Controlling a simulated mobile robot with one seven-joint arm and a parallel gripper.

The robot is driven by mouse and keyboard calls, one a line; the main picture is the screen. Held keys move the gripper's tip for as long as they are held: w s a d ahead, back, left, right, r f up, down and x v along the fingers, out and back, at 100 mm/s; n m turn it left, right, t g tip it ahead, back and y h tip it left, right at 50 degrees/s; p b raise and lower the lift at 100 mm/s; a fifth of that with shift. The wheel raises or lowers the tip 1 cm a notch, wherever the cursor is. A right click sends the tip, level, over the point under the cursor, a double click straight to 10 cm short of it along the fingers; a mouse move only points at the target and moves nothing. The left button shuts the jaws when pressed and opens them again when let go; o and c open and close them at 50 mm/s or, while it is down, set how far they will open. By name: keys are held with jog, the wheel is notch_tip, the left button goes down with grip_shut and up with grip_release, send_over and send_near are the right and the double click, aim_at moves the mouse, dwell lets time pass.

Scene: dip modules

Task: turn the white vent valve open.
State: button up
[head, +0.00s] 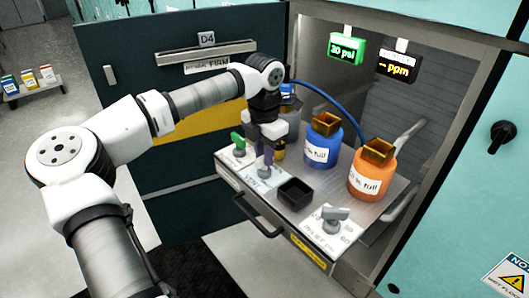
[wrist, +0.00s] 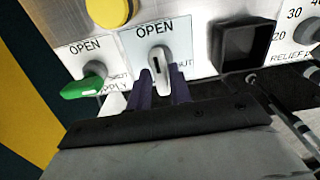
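The white vent valve (wrist: 158,62) has a small white lever on a white label plate. "OPEN" is printed above it and a partly hidden "SHUT" to its right. The lever points down in the wrist view, toward my gripper. My gripper (wrist: 161,88) has one purple finger close on each side of the lever and looks shut on it. The far end of the lever, between the fingers, is partly hidden. In the head view my gripper (head: 265,160) reaches down to the drawer top and covers most of the valve.
A green-handled supply valve (wrist: 88,85) sits just left of the vent valve. A black square cup (head: 295,193) and a grey relief knob (head: 333,218) are to the right. A blue bottle (head: 322,143) and an orange bottle (head: 371,178) stand behind. A green display (head: 346,50) reads 30 psi.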

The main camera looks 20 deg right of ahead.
jog(key=shift+o, duration=1.4)
jog(key=shift+r, duration=0.1)
notch_tip(320, 180, up, 14)
jog(key=p, duration=0.1)
jog(key=shift+f, duration=0.2)
